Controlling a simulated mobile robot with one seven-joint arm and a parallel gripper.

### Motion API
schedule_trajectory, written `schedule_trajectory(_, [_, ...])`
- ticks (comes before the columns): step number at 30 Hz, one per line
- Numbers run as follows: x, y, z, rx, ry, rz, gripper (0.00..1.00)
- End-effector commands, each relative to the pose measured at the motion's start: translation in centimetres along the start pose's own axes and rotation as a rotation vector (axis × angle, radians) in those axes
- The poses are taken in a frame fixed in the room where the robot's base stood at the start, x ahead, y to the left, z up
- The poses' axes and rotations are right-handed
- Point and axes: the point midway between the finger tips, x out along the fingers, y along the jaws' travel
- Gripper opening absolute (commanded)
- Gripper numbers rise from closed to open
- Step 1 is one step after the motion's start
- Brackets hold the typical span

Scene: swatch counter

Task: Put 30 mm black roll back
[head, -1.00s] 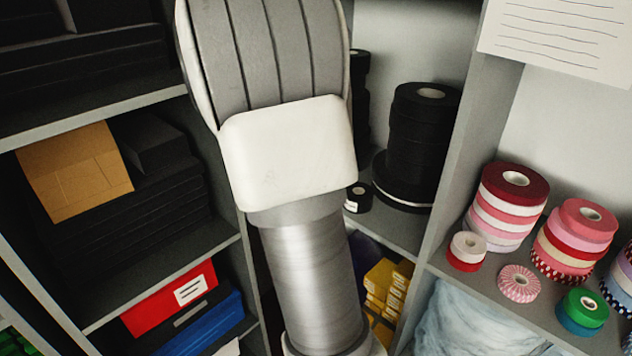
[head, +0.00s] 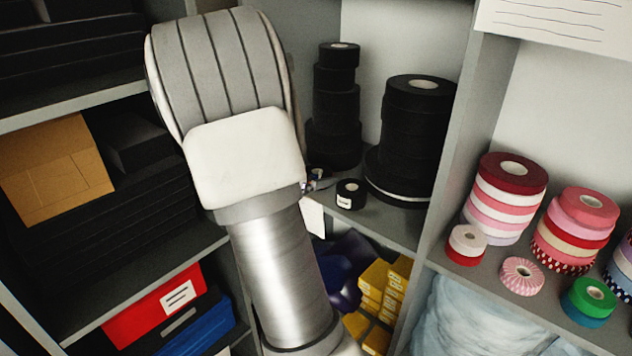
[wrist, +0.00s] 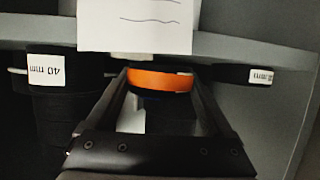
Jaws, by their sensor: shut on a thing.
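My gripper (wrist: 162,82) is shut on an orange-sided roll (wrist: 160,79) that shows between its fingers in the wrist view. Dark material shows just beyond it, and I cannot tell whether that belongs to the same roll. No 30 mm label is readable. In the head view my arm hides most of the gripper; only a bit of it shows near the shelf's front edge. A tapering stack of black rolls (head: 335,105) and a wider black stack (head: 415,130) stand on the shelf. A small labelled black roll (head: 350,194) lies in front, apart from both.
A roll labelled 40 mm (wrist: 45,68) is left of the gripper in the wrist view. A white note (wrist: 135,25) hangs at the shelf edge. A grey divider (head: 462,130) separates the black rolls from pink and red rolls (head: 505,200). Yellow boxes (head: 385,290) lie below.

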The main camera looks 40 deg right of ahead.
Motion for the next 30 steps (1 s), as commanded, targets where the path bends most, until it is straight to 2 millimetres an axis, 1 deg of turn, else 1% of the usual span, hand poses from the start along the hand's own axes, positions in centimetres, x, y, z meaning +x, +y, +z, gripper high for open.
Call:
schedule_trajectory(1, [0.3, 0.0, 0.6, -0.002, 0.0, 0.001, 0.29])
schedule_trajectory(8, [0.2, 0.0, 0.5, 0.0, 0.001, -0.001, 0.29])
schedule_trajectory(12, [0.4, 0.0, 0.8, 0.0, 0.001, 0.0, 0.29])
schedule_trajectory(13, [0.4, 0.0, 0.8, 0.0, 0.001, -0.001, 0.87])
schedule_trajectory(15, [0.3, 0.0, 0.8, 0.0, 0.001, -0.001, 1.0])
schedule_trajectory(22, [0.3, 0.0, 0.7, 0.0, 0.001, -0.001, 1.0])
schedule_trajectory(25, [0.1, 0.0, 0.2, 0.001, 0.001, -0.001, 1.0])
schedule_trajectory(29, [-1.9, -0.2, 0.2, -0.001, 0.0, -0.006, 1.0])
schedule_trajectory(30, [-2.7, -0.1, 0.2, -0.001, 0.0, -0.005, 1.0])
